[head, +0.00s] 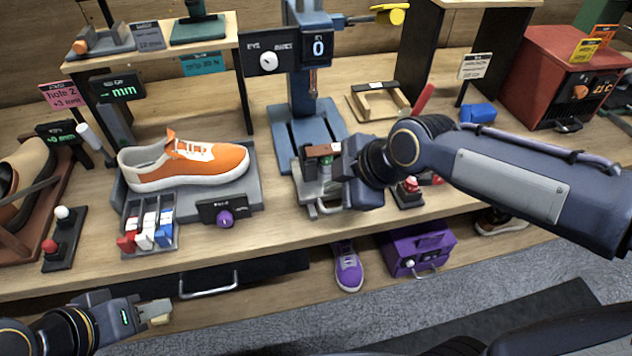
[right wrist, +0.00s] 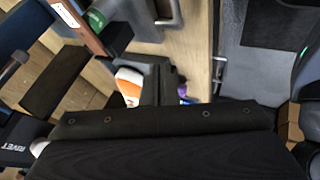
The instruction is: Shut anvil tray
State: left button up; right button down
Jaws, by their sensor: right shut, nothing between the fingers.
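The blue press (head: 305,85) stands at the back middle of the bench, with a "0" display and a white dial. The anvil tray (head: 309,190) is a grey piece at the front of its base, sticking out toward the bench's front edge. Its metal handle (head: 328,209) faces the front and also shows in the right wrist view (right wrist: 171,14). My right gripper (head: 328,158) is shut and empty, over the tray's right side, and covers part of it. I cannot tell whether it touches the tray. My left gripper (head: 155,311) is low at the left, away from the press; its opening is unclear.
An orange sneaker (head: 190,160) rests on a grey stand left of the press, behind a rack of small bottles (head: 150,226). A wooden frame (head: 378,102) and a red oven (head: 560,80) are to the right. A purple box (head: 416,248) is below the bench edge.

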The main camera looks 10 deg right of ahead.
aim_at(300, 185)
jog(key=x, duration=0.7)
jog(key=shift+a+f, duration=0.15)
jog(key=shift+f, duration=0.15)
jog(key=w, duration=0.3)
jog(key=shift+w+a+f, duration=0.15)
jog(key=shift+w, duration=0.6)
